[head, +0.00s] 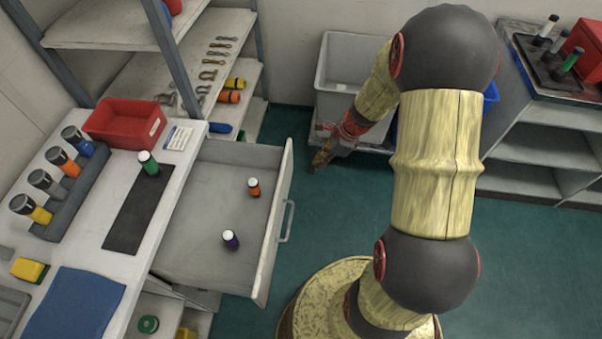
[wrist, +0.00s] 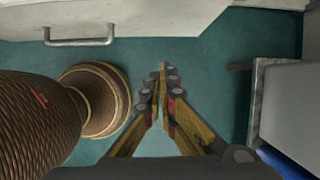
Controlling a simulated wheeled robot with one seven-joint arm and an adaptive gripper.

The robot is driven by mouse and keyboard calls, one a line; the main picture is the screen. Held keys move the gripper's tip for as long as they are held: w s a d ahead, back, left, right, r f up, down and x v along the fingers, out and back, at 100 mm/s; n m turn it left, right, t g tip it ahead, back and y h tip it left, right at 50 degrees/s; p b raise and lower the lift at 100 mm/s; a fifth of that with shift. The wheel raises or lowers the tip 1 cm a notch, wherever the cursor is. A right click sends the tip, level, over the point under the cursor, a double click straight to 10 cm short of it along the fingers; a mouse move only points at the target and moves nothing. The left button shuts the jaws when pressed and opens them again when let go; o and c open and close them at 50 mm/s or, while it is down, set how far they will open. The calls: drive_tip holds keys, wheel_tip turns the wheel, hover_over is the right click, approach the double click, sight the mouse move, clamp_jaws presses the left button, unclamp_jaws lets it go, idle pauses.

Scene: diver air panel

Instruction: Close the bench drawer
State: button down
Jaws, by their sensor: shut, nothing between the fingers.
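The bench drawer (head: 204,227) is pulled well out from the bench toward the right in the head view. Inside it lie or stand an orange-and-dark bottle (head: 254,187) and a purple-and-dark bottle (head: 231,239), both with white caps. Its grey bar handle (head: 286,221) is on the outer face of the front panel. The handle also shows at the top left of the wrist view (wrist: 80,42). My gripper (head: 319,161) is apart from the drawer, beyond its far front corner. In the wrist view my gripper (wrist: 161,94) points over the green floor, fingers together and empty.
The white bench top (head: 186,160) holds a red bin (head: 124,123), a rack of bottles (head: 73,192) and a dark mat (head: 140,216). A grey bin (head: 342,67) stands behind my gripper. Green floor lies clear right of the drawer.

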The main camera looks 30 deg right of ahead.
drive_tip(key=w+a+f+b, duration=0.4)
drive_tip(key=a+f+b, duration=0.1)
drive_tip(key=f, duration=0.4)
drive_tip(key=shift+w+a+m+b, duration=0.3)
drive_tip(key=shift+a+b, duration=0.05)
drive_tip(key=shift+a, duration=0.3)
drive_tip(key=shift+a+f, duration=0.1)
drive_tip(key=w+a+p, duration=0.7)
drive_tip(key=w+a, duration=0.2)
drive_tip(key=a, duration=0.3)
drive_tip(key=w+a+p, duration=0.8)
drive_tip(key=w+a, duration=0.1)
drive_tip(key=a, duration=0.3)
drive_tip(key=shift+a, duration=0.3)
